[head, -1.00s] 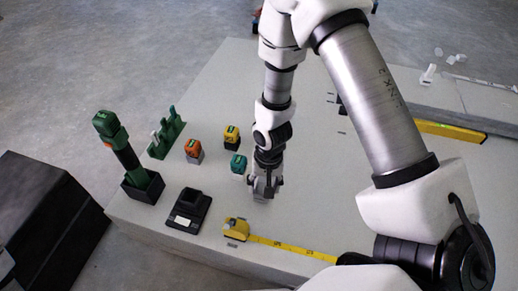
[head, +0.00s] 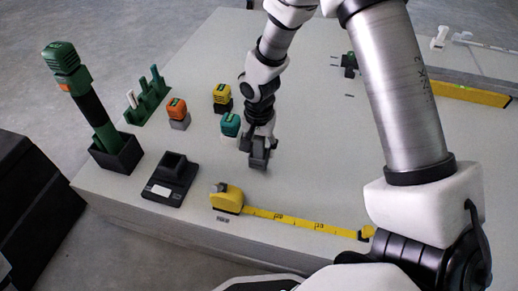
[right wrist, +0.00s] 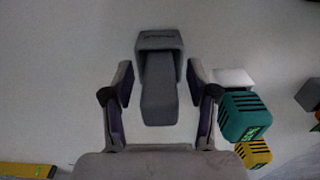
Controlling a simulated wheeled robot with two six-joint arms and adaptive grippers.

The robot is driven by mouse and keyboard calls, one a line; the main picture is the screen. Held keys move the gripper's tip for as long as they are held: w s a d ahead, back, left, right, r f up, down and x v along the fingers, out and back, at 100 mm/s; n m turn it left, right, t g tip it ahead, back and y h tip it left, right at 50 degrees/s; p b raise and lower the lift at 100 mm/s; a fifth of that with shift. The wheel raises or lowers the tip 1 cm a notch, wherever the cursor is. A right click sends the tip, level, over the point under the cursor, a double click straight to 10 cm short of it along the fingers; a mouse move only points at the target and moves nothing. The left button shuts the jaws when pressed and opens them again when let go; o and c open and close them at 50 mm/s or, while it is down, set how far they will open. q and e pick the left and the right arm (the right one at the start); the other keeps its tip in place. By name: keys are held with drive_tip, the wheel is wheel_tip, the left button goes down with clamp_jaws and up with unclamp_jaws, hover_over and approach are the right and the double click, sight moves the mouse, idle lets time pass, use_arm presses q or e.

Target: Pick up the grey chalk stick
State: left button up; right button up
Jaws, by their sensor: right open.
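My right gripper (right wrist: 160,88) is open, with one finger on each side of the stick and a visible gap at both sides. In the head view my right gripper (head: 258,158) points down at the table, just right of the teal-capped block (head: 230,124). There its fingers largely hide the stick. My left gripper is not in view.
Yellow-capped (head: 222,97) and orange-capped (head: 177,112) blocks stand close by on the table (head: 300,185). A yellow tape measure (head: 227,197) lies in front. A black holder (head: 172,175), a green rack (head: 150,98) and a tall green tool (head: 90,108) are at left.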

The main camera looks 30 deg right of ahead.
drive_tip(key=shift+r, duration=0.15)
clamp_jaws()
wheel_tip(320, 180, up, 10)
drive_tip(key=p, duration=0.5)
drive_tip(key=shift+r+p, duration=0.1)
drive_tip(key=shift+p, duration=0.3)
